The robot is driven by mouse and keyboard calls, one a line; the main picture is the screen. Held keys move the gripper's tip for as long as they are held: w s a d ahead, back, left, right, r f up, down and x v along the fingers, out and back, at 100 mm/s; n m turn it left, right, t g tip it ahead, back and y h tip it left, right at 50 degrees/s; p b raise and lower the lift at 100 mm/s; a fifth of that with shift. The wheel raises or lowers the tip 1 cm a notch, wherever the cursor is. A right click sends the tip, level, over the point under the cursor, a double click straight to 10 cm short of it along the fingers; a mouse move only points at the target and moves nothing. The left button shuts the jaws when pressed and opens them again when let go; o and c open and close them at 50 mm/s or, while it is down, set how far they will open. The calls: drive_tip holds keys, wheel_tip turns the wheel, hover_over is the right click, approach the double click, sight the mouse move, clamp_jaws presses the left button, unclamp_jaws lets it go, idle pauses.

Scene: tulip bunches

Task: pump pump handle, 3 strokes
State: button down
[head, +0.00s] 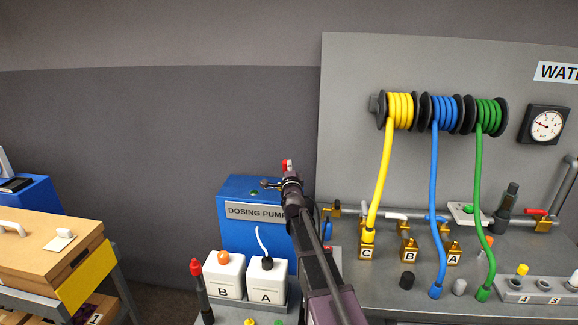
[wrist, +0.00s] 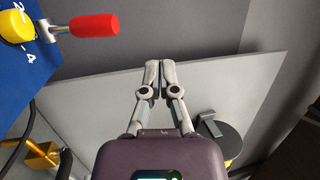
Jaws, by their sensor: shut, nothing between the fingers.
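The blue dosing pump (head: 232,192) stands left of the grey panel, with a label on its front. In the wrist view, its red pump handle (wrist: 93,25) sticks out on a metal lever at the upper left. A small red part, probably the same handle, shows above the pump in the head view (head: 287,163), just beyond my arm's end. My gripper (wrist: 159,68) is shut and empty, its fingertips together. The handle is to the left of the fingers and apart from them. In the head view my arm covers the pump's right side, and the fingers are hard to make out.
White canisters B (head: 224,275) and A (head: 267,281) stand in front of the pump. Yellow, blue and green hoses (head: 435,160) hang from reels at the right, above brass fittings. A wooden box (head: 45,248) sits at the left. A yellow knob (wrist: 15,26) is beside the handle.

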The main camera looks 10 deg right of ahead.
drive_tip(key=shift+f, duration=0.1)
idle(0.5)
drive_tip(key=s+a+f+b, duration=0.1)
drive_tip(key=s+f+b, duration=0.1)
drive_tip(key=f+b, duration=0.4)
drive_tip(key=s+f+t+b, duration=0.1)
drive_tip(key=s+f+b, duration=0.2)
drive_tip(key=f+b, duration=0.3)
drive_tip(key=shift+s+a+b, duration=0.25)
drive_tip(key=shift+a+b, duration=0.1)
drive_tip(key=shift+b, duration=0.9)
drive_tip(key=shift+w, duration=0.1)
drive_tip(key=p+x, duration=0.4)
drive_tip(key=x, duration=1)
drive_tip(key=shift+r+p, duration=0.15)
drive_tip(key=shift+p, duration=0.25)
drive_tip(key=shift+d, duration=0.1)
